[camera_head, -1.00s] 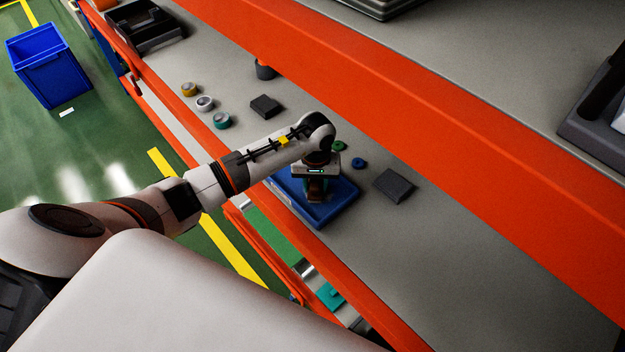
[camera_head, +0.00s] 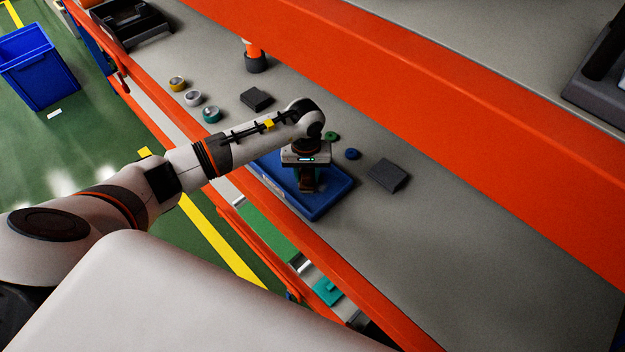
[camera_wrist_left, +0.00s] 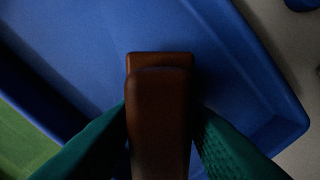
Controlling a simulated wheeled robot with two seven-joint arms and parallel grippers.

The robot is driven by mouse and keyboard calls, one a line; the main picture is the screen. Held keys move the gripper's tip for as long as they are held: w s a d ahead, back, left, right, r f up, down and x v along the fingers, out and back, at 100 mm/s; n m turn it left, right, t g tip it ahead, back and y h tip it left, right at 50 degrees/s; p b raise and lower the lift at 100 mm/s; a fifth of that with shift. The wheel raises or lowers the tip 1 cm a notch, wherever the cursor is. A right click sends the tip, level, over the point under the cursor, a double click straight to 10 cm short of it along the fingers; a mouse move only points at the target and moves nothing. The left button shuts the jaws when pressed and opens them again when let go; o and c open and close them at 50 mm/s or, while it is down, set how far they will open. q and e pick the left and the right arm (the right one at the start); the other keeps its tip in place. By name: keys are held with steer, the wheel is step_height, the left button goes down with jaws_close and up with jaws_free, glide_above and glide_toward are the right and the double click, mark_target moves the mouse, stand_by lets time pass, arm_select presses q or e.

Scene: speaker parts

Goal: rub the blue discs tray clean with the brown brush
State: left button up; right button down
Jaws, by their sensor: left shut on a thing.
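The blue tray (camera_head: 335,200) lies on the grey shelf near its front orange edge. My left gripper (camera_head: 307,178) points down over the tray. In the left wrist view its green fingers (camera_wrist_left: 160,130) are shut on the brown brush (camera_wrist_left: 160,105), one on each side. The brush is over the tray floor, which also shows in the wrist view (camera_wrist_left: 235,75). Its lower end is hidden, so I cannot tell whether it touches the tray. No discs show inside the visible part of the tray. My right gripper is not in view.
A green ring (camera_head: 331,135) and a blue ring (camera_head: 352,154) lie behind the tray. Dark blocks stand to its right (camera_head: 388,175) and farther left (camera_head: 256,98). Several small round parts (camera_head: 194,98) lie left. An orange shelf beam (camera_head: 430,110) runs behind.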

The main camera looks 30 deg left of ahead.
mark_target(317, 189)
arm_select(q)
steer(key=shift+w+a+f+b, duration=0.15)
steer(key=shift+a+f+b, duration=0.05)
steer(key=shift+b, duration=0.25)
steer(key=shift+s+d+r, duration=0.1)
steer(key=shift+s+d, duration=0.2)
steer(key=shift+d, duration=0.55)
steer(key=shift+s+d, duration=0.25)
steer(key=shift+d, duration=0.6)
steer(key=shift+w+a+b, duration=0.3)
steer(key=shift+a+b, duration=0.2)
steer(key=shift+a, duration=0.2)
steer(key=shift+w+a+b, duration=0.3)
steer(key=shift+a+b, duration=0.2)
steer(key=shift+a, duration=0.15)
steer(key=shift+w+a+r, duration=0.1)
steer(key=shift+w+a, duration=0.05)
steer(key=shift+a, duration=0.25)
steer(key=shift+r, duration=0.1)
steer(key=shift+r+p, duration=1.65)
steer(key=shift+r, duration=1.3)
